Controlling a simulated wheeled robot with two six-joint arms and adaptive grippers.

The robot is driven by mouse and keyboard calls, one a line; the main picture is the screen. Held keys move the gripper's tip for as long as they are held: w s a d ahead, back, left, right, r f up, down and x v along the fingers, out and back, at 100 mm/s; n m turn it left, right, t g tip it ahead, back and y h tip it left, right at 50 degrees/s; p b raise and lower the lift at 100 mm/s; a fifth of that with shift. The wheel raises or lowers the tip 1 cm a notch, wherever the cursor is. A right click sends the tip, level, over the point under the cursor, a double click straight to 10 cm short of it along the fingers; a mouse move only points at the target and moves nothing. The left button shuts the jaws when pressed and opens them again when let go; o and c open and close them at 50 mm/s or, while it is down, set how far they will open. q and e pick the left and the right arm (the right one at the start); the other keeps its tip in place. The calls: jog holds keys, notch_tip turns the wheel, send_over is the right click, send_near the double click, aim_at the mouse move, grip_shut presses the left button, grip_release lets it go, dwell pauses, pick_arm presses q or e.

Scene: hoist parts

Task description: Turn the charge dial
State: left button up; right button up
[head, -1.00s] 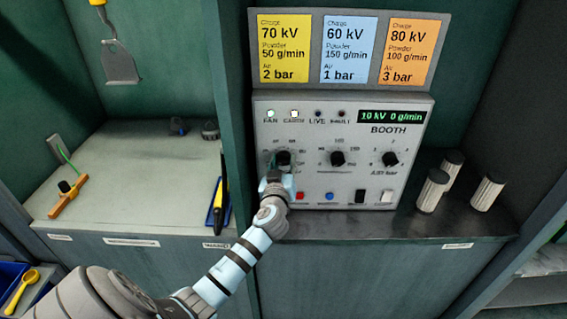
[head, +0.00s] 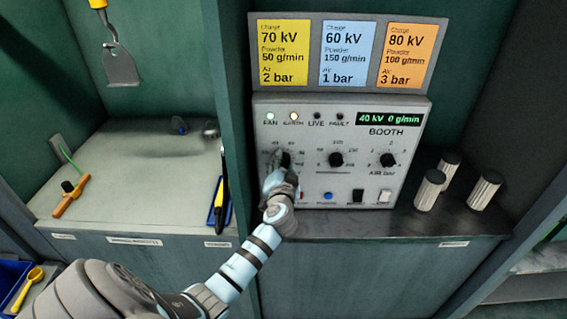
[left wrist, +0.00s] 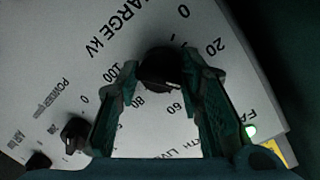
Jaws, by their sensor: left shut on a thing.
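The charge dial (head: 285,159) is the leftmost black knob on the grey booth panel (head: 300,199). In the left wrist view the dial (left wrist: 161,69) sits between the two green fingers, with CHARGE kV and a scale from 0 to 100 printed around it. My left gripper (head: 281,168) is shut on the dial and hides part of it in the head view. The gripper also shows in the left wrist view (left wrist: 165,80). The display (head: 389,118) reads 40 kV 0 g/min. My right gripper is not in view.
Powder (head: 336,160) and air (head: 388,160) knobs sit to the right of the dial. Yellow (head: 284,53), blue (head: 349,53) and orange (head: 410,56) cards are above. White ribbed cylinders (head: 430,191) stand at right. A green post (head: 233,140) rises close on the left.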

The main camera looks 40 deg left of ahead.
pick_arm(q)
jog(key=m, duration=0.4)
jog(key=shift+p, duration=0.35)
jog(key=m+y, duration=0.1)
jog(key=m, duration=0.2)
jog(key=shift+m+g, duration=0.3)
jog(key=m, duration=0.4)
jog(key=shift+w+y, duration=0.1)
jog(key=shift+y, duration=0.2)
jog(key=shift+d+m+p, duration=0.1)
jog(key=shift+m+p, duration=0.2)
jog(key=shift+m, duration=1.5)
jog(key=o, duration=1.1)
jog(key=shift+o, duration=0.2)
